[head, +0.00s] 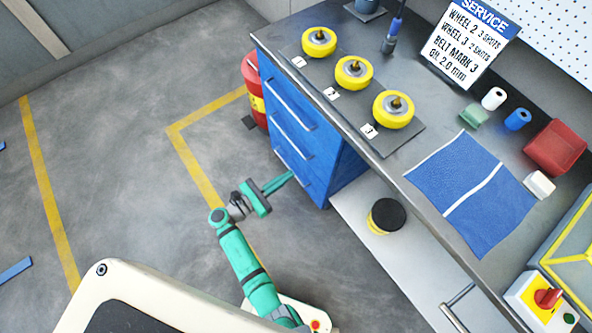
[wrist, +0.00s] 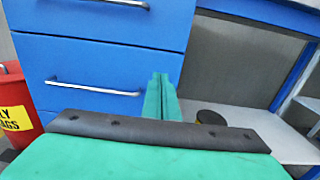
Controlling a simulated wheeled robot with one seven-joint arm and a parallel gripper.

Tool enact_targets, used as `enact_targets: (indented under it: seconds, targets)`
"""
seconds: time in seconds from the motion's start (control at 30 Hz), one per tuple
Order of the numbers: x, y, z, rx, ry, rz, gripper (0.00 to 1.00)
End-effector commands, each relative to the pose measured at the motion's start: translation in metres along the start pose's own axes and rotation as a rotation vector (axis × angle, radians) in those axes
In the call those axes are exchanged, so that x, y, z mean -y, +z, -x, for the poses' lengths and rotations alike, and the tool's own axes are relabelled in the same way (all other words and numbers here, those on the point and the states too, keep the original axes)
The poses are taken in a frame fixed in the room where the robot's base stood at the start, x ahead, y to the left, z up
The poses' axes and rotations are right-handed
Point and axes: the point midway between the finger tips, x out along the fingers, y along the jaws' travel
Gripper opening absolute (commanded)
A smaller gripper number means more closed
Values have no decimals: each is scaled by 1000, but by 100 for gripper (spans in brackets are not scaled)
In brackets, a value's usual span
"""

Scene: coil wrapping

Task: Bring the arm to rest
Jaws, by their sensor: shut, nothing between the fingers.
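My green arm (head: 243,262) reaches up from my base over the floor, short of the blue drawer cabinet (head: 305,138). My gripper (head: 284,180) points right toward the lower drawers, below the height of the bench top. In the wrist view my gripper's green fingers (wrist: 160,97) are together with nothing between them. The cabinet's drawer fronts (wrist: 105,75) fill the left and middle of that view. I cannot tell the exact gap between fingertips and drawers.
The bench (head: 420,150) holds three yellow wheels (head: 354,72), a blue mat (head: 470,190) and a service sign (head: 468,42). A red bin (head: 252,85) stands left of the cabinet. A black-topped yellow container (head: 387,215) sits on the lower shelf. The floor at left is mostly clear.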

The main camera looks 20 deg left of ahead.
Motion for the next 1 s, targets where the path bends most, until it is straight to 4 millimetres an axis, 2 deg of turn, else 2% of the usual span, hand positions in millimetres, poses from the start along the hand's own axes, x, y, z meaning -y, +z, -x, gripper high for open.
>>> enact_targets:
  seconds: [0.3, 0.43, 0.57, 0.63, 0.8, 0.9, 1.0]
  targets:
    - [1, 0, 5, -1, -2, 1, 0]
    - [13, -11, 0, -37, -7, -16, 0]
    - [45, -46, -6, -167, -8, -101, 0]
    - [68, -70, -3, -270, -9, -184, 0]
    - [119, -117, 18, -521, -39, -451, 0]
    - [145, -132, 36, -650, -75, -633, 0]
    - [168, -136, 55, -759, -124, -832, 0]
